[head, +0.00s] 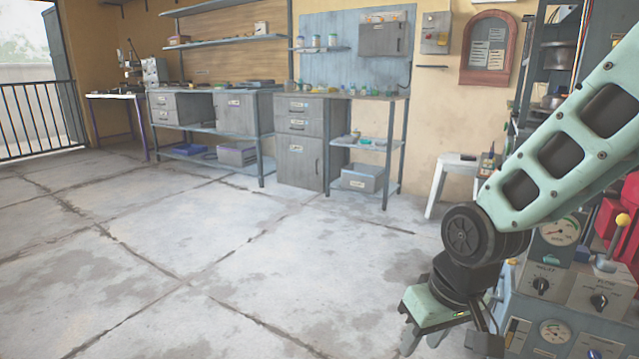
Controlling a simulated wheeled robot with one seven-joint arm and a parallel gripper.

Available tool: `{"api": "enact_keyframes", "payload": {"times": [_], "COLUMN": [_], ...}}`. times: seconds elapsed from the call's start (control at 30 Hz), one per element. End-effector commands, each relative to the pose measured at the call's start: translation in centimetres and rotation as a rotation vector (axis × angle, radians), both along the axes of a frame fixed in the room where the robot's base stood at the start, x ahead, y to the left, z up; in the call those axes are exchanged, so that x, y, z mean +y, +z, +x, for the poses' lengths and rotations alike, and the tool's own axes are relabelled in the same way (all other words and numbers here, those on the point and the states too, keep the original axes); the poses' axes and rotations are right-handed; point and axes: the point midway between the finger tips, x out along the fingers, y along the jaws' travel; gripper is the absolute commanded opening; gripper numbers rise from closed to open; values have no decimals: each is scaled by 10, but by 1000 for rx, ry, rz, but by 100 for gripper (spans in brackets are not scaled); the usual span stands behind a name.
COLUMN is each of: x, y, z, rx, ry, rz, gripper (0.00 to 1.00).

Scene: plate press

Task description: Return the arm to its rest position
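My arm reaches in from the upper right of the head view and bends down at a dark joint. My gripper (448,345) hangs at the end of it, low in the picture and right of centre, in front of the left side of the press. I see no object held. The press panel (568,290) with gauges, knobs and a yellow-topped lever stands at the right edge.
A white stool (452,178) stands by the wall behind the arm. Grey workbenches with drawers (300,142) line the back wall. A railing (40,118) is at the far left. The concrete floor (200,260) at the left and centre is clear.

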Motion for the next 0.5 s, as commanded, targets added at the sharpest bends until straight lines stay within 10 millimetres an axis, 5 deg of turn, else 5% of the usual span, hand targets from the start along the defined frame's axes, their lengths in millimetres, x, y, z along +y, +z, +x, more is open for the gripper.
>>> {"api": "enact_keyframes", "payload": {"times": [0.1, 0.4, 0.5], "x": [16, 16, 15], "y": [20, 45, 71], "z": [-55, -160, -158], "rx": [36, 105, 111], "ry": [124, 348, 340], "rz": [-35, -135, -133], "gripper": [36, 36, 36]}}
